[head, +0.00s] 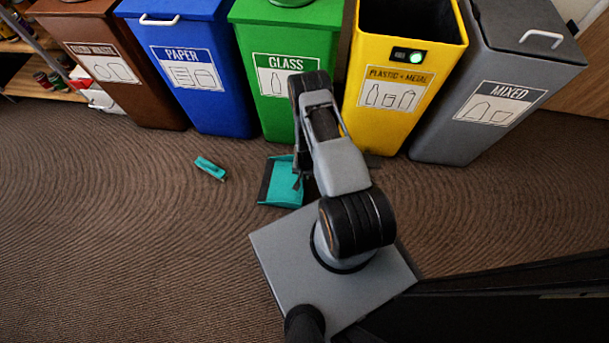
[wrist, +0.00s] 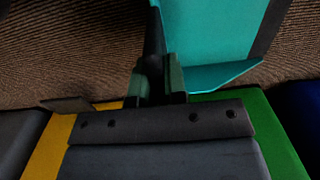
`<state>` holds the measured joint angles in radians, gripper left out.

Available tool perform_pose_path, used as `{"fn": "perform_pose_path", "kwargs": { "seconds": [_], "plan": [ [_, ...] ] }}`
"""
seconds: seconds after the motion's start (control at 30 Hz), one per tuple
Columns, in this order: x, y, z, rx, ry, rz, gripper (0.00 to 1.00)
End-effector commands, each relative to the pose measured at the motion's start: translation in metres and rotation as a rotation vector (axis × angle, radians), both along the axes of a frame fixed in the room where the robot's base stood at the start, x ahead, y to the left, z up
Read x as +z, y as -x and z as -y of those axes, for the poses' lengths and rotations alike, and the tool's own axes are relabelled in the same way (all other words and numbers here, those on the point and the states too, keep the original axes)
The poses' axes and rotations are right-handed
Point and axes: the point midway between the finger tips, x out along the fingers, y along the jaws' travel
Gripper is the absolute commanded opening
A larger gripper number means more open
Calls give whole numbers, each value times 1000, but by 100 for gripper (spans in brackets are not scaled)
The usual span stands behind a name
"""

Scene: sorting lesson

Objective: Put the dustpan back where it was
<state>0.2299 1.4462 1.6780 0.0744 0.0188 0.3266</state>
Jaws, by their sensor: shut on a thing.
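The teal dustpan (head: 283,184) with a dark front lip is in front of the green GLASS bin, partly hidden by my arm. In the wrist view its teal pan (wrist: 208,28) fills the upper middle. My gripper (wrist: 160,82) is shut on the dustpan's dark handle (wrist: 154,45). In the head view the gripper is mostly hidden beside my arm. I cannot tell whether the pan touches the floor or hangs just above it.
A small teal brush-like thing (head: 210,168) lies on the brown carpet (head: 130,220) to the left. Behind stand the brown (head: 115,70), blue (head: 190,70), green (head: 257,70), yellow (head: 404,90) and grey (head: 490,100) bins; the yellow one is open.

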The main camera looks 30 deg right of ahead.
Motion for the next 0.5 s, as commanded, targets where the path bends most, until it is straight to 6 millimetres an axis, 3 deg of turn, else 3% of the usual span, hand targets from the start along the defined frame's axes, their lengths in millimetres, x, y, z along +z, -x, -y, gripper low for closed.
{"fn": "perform_pose_path", "kwargs": {
  "seconds": [0.37, 0.4, 0.5],
  "plan": [
    [-3, -1, 0, 1, 0, 2, 0],
    [-2, -1, 0, 1, 1, 1, 16],
    [-1, -1, -1, 3, 1, 1, 26]
  ]
}}
